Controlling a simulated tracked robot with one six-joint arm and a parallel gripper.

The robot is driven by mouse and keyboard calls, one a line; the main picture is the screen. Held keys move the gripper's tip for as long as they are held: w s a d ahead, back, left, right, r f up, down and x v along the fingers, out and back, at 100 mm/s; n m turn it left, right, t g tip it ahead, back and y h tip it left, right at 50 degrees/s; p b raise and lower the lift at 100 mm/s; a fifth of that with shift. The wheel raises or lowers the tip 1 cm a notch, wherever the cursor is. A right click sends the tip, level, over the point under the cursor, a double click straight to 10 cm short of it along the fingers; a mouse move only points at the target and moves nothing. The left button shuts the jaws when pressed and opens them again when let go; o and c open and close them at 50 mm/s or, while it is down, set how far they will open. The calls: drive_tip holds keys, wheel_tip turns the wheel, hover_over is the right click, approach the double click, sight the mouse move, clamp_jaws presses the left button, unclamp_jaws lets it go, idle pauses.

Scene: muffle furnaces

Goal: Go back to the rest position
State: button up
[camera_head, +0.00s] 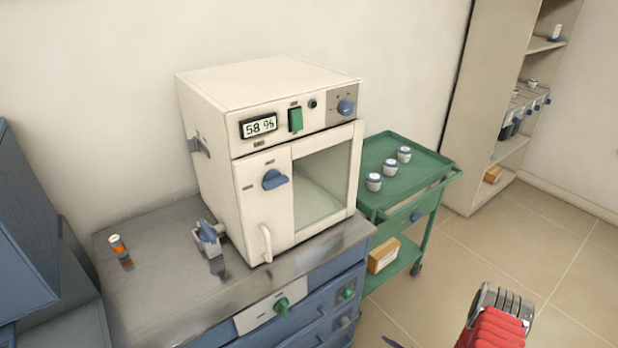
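A red and grey part of my arm (497,316) shows at the bottom right, over the tiled floor and apart from the furniture. A small dark tip (392,342) pokes in at the bottom edge, left of it. I cannot tell whether this tip belongs to my gripper. The gripper's fingers and anything between them cannot be made out. The white muffle furnace (215,115) stands on the metal-topped bench, its windowed door (322,180) apparently shut. Its display (258,125) seems to read 58 %.
The bench (150,300) also holds a small blue-grey device (208,238) and an orange-and-white vial (118,245). A green cart (430,160) beside it carries three white cups (390,167). A beige shelf unit (475,110) stands behind. Blue cabinet (25,225) at left. Floor at right (540,240) is clear.

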drive_tip(key=s+d+r+m+g+h, duration=0.2)
drive_tip(key=s+d+m+g+h, duration=0.15)
drive_tip(key=d+g+h, duration=0.45)
drive_tip(key=s+d+r+m+g, duration=0.1)
drive_tip(key=s+d+r+m, duration=0.15)
drive_tip(key=r, duration=0.75)
drive_tip(key=s+d+r+m+g, duration=0.1)
drive_tip(key=d+r+m, duration=0.15)
drive_tip(key=r, duration=0.75)
drive_tip(key=s+a+r+t, duration=0.1)
drive_tip(key=s+a+r, duration=0.4)
drive_tip(key=r, duration=0.8)
drive_tip(key=s+a+r+m+t, duration=0.1)
drive_tip(key=s+a+r, duration=0.4)
drive_tip(key=a+r, duration=0.5)
drive_tip(key=s+a+r+m+t+y, duration=0.1)
drive_tip(key=s+a+r, duration=0.4)
drive_tip(key=r, duration=1.2)
drive_tip(key=a+t, duration=0.1)
drive_tip(key=a, duration=0.2)
drive_tip(key=shift+s+r+t, duration=0.2)
drive_tip(key=shift+r+t, duration=0.2)
